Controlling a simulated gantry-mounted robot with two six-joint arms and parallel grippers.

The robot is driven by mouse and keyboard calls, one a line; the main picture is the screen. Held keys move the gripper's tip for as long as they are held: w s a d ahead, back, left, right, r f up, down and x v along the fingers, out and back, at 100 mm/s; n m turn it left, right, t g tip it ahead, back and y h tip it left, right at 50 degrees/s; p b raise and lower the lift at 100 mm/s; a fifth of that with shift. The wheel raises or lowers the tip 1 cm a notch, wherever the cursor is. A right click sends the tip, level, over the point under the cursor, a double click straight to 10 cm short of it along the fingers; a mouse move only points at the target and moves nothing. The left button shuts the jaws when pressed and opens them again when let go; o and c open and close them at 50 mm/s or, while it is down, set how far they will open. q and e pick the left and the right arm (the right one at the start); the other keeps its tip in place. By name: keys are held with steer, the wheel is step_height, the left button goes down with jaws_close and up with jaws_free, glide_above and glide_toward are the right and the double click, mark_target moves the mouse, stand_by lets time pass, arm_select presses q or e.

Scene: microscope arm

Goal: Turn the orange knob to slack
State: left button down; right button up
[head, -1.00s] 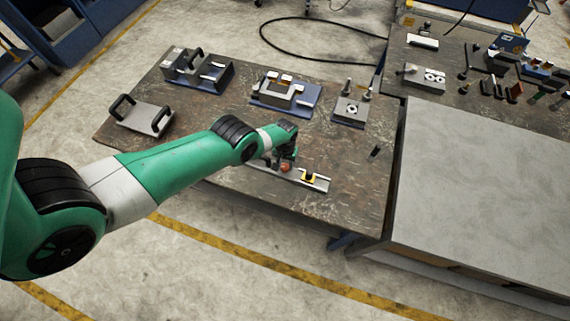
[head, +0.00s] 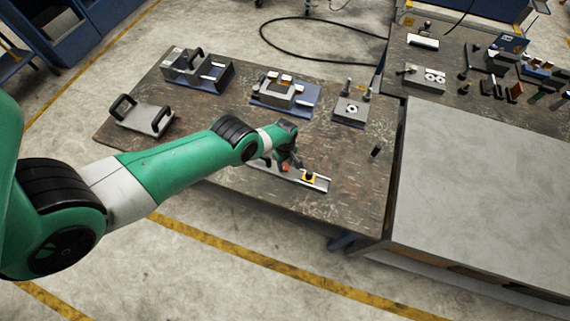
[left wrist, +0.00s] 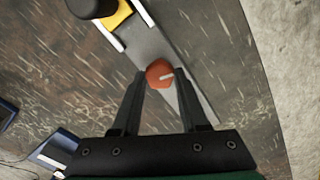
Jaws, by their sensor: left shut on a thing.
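The orange knob (head: 286,168) stands on a narrow grey metal plate (head: 316,182) near the front of the brown table. A yellow block with a black round top (head: 309,177) sits on the same plate, apart from the gripper. In the head view the fingers partly hide the knob. My right gripper is not in view.
Behind the plate stand several grey and blue fixtures (head: 285,93) and a grey plate with two black handles (head: 142,116). A small dark peg (head: 375,151) stands to the right. A large grey-topped cabinet (head: 480,190) adjoins the table at right. The table's front right is clear.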

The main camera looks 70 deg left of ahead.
mark_target(285, 166)
arm_select(q)
steer(key=shift+n, duration=1.5)
steer(key=shift+c, duration=2.1)
jaws_free()
step_height(285, 166, up, 12)
steer(key=p, duration=1.1)
steer(key=shift+f, duration=0.2)
